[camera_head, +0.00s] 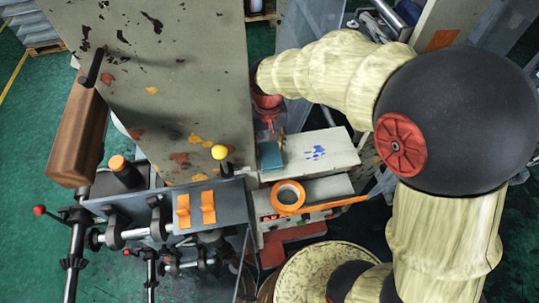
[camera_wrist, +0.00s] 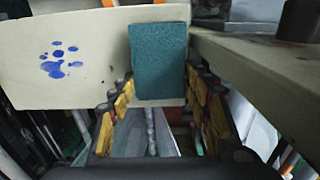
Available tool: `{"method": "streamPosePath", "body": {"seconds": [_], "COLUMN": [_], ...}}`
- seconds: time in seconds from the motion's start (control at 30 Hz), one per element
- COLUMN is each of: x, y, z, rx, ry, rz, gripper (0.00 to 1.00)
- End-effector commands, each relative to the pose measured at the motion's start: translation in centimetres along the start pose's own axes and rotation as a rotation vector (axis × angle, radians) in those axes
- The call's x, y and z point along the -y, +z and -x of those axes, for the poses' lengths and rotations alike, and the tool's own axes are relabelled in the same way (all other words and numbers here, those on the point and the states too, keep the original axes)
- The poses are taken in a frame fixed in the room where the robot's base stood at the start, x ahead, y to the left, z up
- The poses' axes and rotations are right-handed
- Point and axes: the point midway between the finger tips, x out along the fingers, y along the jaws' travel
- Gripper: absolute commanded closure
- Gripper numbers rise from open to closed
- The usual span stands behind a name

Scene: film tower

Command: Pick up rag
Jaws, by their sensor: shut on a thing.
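The rag (camera_head: 270,155) is a teal, block-shaped piece at the left end of a cream ledge (camera_head: 325,152) with blue paint spots. In the wrist view the rag (camera_wrist: 158,60) stands out in front of the cream surface, between the tips of my gripper (camera_wrist: 159,92). My gripper, with yellow-padded fingers, is shut on the rag's lower part. In the head view my gripper (camera_head: 272,133) reaches down to the rag from above and is partly hidden by my arm. I cannot tell whether the rag still touches the ledge.
A tall, paint-chipped grey panel (camera_head: 170,75) stands close on the left. Below the ledge are an orange tape roll (camera_head: 288,196) and a grey box with levers (camera_head: 190,215). A yellow-knobbed lever (camera_head: 220,153) stands left of the rag. A round speckled top (camera_head: 315,272) is below.

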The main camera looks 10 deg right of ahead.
Motion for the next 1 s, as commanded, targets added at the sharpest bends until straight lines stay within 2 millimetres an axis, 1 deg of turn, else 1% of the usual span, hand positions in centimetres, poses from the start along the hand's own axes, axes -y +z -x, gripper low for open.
{"method": "streamPosePath", "body": {"seconds": [0.03,0.2,0.53,0.67,0.83,0.87,1.0], "x": [0.0,0.0,0.0,0.0,0.0,-0.5,-3.6], "y": [0.0,0.0,0.0,-0.1,-0.1,0.0,0.0], "z": [0.0,0.0,0.3,1.2,3.5,3.5,3.4], "rx": [0.000,0.000,0.000,-0.003,-0.004,-0.001,-0.001], "ry": [0.000,0.000,0.000,0.000,-0.001,0.000,0.000], "rz": [0.000,0.000,0.000,0.000,0.000,-0.003,-0.007], "gripper": [0.67,0.76,0.76,0.76,0.76,0.76,0.76]}}
